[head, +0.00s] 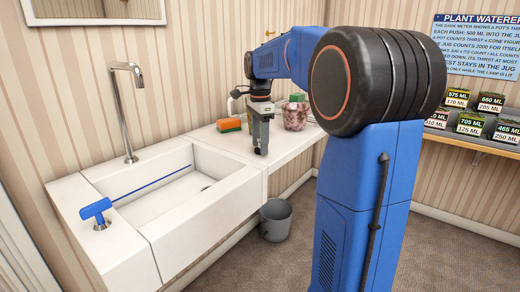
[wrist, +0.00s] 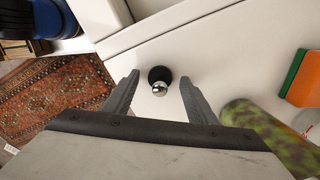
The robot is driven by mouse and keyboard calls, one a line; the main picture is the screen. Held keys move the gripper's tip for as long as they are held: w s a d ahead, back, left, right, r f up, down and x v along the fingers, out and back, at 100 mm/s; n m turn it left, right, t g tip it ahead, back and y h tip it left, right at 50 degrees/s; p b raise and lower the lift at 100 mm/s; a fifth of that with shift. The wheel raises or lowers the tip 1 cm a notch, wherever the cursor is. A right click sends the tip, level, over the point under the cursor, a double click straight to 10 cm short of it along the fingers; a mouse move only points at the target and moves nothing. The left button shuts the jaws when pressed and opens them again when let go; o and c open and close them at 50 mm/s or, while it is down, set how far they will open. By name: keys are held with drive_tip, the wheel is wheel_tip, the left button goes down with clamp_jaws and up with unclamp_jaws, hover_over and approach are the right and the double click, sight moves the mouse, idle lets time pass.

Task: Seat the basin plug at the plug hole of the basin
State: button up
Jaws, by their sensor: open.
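The basin plug (wrist: 160,76), black with a shiny metal knob, sits on the white counter in the wrist view. My gripper (wrist: 159,84) is open, with one finger on each side of the plug and a visible gap to each. In the head view my gripper (head: 261,148) points down over the counter just right of the basin, and I cannot make out the plug there. The white basin (head: 208,217) stands at the left in the head view. A small dark spot inside it, the plug hole (head: 205,188), is partly hidden by the front wall.
An orange and green sponge (head: 229,125) and a mottled jar (head: 295,116) stand near my gripper on the counter (head: 208,135). A grey bin (head: 276,220) stands below on the floor.

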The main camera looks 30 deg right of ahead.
drive_tip(key=shift+f, duration=0.15)
drive_tip(key=c, duration=1.1)
drive_tip(key=shift+c, duration=0.2)
